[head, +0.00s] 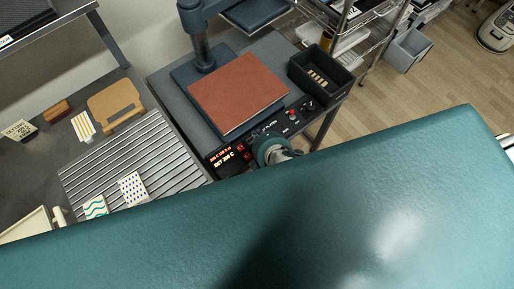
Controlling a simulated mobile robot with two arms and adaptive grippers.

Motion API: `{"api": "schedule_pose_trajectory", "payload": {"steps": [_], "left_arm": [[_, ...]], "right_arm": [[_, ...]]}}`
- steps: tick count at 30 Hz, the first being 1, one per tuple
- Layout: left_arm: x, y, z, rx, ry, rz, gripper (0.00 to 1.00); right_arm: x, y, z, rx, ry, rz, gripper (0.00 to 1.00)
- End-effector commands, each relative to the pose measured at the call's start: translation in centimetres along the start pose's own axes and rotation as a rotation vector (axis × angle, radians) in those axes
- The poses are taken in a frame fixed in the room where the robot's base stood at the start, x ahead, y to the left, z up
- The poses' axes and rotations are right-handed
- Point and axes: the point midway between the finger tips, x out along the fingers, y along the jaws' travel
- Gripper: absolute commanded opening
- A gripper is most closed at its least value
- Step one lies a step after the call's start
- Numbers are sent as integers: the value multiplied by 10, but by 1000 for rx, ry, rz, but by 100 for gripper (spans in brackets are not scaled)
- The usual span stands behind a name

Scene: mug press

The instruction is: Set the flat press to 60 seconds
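The flat press (195,73) stands on a dark bench in the upper middle, with a red-brown pad (238,90) on its lower plate and its dark upper plate (255,12) swung away behind. Its front control panel (262,133) has a lit red display (222,158), too small to read surely, with red and pale buttons or knobs to the right. My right gripper (285,156) is at the panel's front edge, partly covered by my teal arm. Its fingertips are hidden, and I cannot tell whether it touches a button. My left gripper is not in view.
A dark bin (320,76) with small tan pieces sits right of the pad. A slatted rack (133,160) with patterned coasters is at left, near a tan board (115,102). Wire shelving (345,40) stands behind. My large teal arm link blocks the lower view.

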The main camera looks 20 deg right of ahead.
Motion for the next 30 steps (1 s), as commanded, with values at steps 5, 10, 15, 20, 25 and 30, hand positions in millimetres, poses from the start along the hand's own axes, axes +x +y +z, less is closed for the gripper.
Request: {"api": "schedule_pose_trajectory", "payload": {"steps": [5, 10, 15, 20, 25, 30], "left_arm": [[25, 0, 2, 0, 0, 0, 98], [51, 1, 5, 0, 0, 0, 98], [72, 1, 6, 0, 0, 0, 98], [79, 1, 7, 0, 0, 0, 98], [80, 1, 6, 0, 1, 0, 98], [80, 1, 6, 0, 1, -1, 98]], "right_arm": [[16, -17, 0, 0, 1, 0, 0], [32, -33, 0, -1, 1, 0, 0], [45, -47, 0, -1, 0, -1, 0], [55, -57, 0, 0, 0, -1, 0], [57, -59, 0, 0, 0, 0, 0], [57, -58, 0, 0, 0, 0, 0]]}}
